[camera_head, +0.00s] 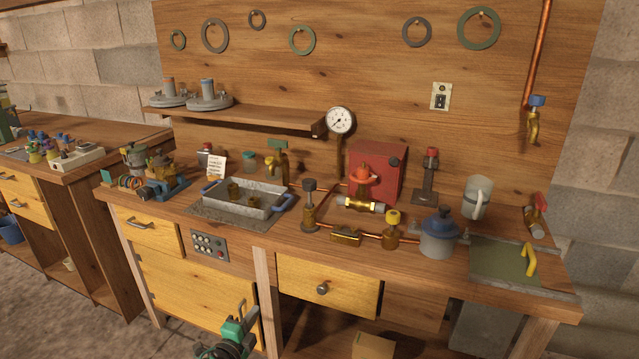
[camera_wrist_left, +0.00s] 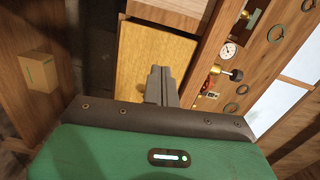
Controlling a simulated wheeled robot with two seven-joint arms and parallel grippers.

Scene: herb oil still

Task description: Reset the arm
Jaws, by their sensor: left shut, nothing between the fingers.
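My left gripper (camera_head: 250,314) is at the bottom of the head view, low in front of the bench. It is green and dark, and its fingers point up toward the bench front. In the left wrist view the two grey fingers (camera_wrist_left: 160,72) are together with nothing between them. Behind them is a yellow wooden panel. The gripper appears apart from the bench. My right gripper does not show in either view.
The wooden bench (camera_head: 340,268) carries a metal tray (camera_head: 262,205), brass valves with copper pipe and a blue-topped grey pot (camera_head: 438,238). A drawer with a round knob (camera_head: 322,289) is in its front. A cardboard box (camera_head: 372,346) stands below.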

